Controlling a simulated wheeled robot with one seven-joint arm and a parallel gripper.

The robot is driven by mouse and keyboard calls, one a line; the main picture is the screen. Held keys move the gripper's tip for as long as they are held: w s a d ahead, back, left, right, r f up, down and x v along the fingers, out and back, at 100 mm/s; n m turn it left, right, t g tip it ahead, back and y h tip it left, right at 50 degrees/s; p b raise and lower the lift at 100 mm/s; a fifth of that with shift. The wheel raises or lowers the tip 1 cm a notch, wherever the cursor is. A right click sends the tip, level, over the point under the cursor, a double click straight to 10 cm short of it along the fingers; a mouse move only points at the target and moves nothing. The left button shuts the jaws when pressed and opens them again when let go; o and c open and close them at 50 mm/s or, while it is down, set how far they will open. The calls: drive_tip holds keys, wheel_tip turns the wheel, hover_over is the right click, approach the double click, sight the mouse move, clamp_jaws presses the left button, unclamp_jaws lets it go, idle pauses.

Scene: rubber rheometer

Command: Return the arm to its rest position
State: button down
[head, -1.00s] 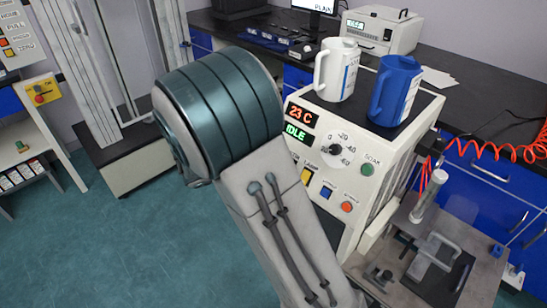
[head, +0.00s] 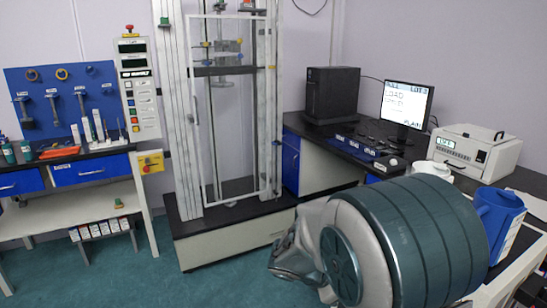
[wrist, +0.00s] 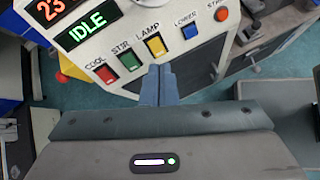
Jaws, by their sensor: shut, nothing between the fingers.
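My gripper (wrist: 158,85) shows in the wrist view with its two blue-grey fingers together and nothing between them. Beyond the fingertips is the white control panel (wrist: 125,40) of a machine. It carries a display reading IDLE (wrist: 87,34), a red COOL button (wrist: 105,74), a green button (wrist: 130,61) and a yellow LAMP button (wrist: 156,46). I cannot tell the exact gap between fingertips and panel. In the head view my arm fills the lower right, and my gripper is out of sight.
A tall test frame (head: 188,120) stands at the centre left. A tool bench (head: 95,165) is at left. A blue jug (head: 497,215) and a partly hidden white jug (head: 436,169) stand behind my arm. A monitor (head: 407,103) and a white instrument (head: 472,150) are on the dark counter. Teal floor lies open.

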drive_tip(key=s+a+r+m+y+p, duration=0.4)
drive_tip(key=s+r+m+y+p, duration=0.3)
drive_tip(key=s+r+m, duration=0.6)
drive_tip(key=s+m+y, duration=0.2)
drive_tip(key=s+m, duration=0.1)
drive_tip(key=m, duration=0.2)
drive_tip(key=shift+s+a+r+y, duration=0.15)
drive_tip(key=shift+s+a+y, duration=0.05)
drive_tip(key=shift+y, duration=0.1)
